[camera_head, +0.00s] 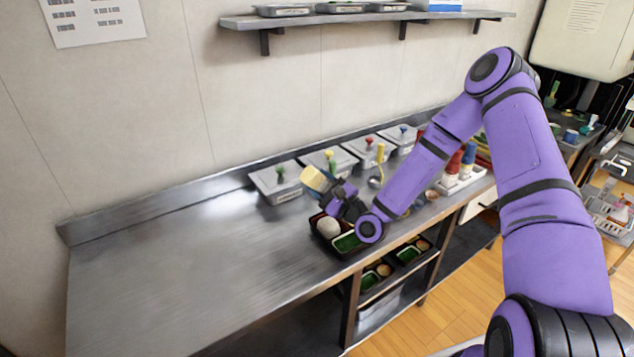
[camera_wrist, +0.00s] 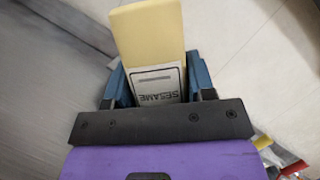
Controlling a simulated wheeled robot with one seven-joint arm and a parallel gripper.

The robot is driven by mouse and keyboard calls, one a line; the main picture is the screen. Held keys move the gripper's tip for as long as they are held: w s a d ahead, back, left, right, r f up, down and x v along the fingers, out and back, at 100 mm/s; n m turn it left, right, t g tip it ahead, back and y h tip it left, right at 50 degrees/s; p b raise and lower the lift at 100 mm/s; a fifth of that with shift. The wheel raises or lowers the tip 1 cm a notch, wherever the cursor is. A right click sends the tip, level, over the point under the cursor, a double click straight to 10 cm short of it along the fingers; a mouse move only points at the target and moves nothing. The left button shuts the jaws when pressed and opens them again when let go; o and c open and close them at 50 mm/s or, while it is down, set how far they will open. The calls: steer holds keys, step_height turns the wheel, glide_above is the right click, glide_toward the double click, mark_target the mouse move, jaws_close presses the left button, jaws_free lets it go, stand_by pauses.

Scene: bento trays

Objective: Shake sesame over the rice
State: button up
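My gripper (camera_wrist: 158,90) is shut on a pale yellow sesame shaker (camera_wrist: 150,35) with a white label reading SESAME. In the head view the shaker (camera_head: 316,178) is tilted above the counter, over the left end of a dark bento tray (camera_head: 337,251). My gripper (camera_head: 333,191) is just right of it. The white rice (camera_head: 328,227) is a rounded mound in the tray's left compartment, below the shaker. A green-lined compartment (camera_head: 347,242) is beside the rice. Part of the tray is hidden by my wrist. Whether sesame lies on the rice is too small to tell.
Several lidded steel containers (camera_head: 276,182) with coloured knobs stand along the wall behind the tray. Red, blue and white bottles (camera_head: 461,166) stand in a holder at the right. More filled trays (camera_head: 377,275) sit on the shelf below. The counter's left half (camera_head: 190,265) is clear.

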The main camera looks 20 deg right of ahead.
mark_target(323, 194)
steer(key=m, duration=0.1)
steer(key=f+m+t+h, duration=0.1)
steer(key=m, duration=0.1)
steer(key=shift+w+d+f, duration=0.1)
steer(key=shift+d+f, duration=0.05)
steer(key=shift+d, duration=0.2)
steer(key=shift+f, duration=1.3)
steer(key=shift+f, duration=0.1)
steer(key=shift+f, duration=1.7)
steer(key=shift+r, duration=0.15)
steer(key=shift+r, duration=1.65)
steer(key=shift+f, duration=1.8)
steer(key=shift+r, duration=0.15)
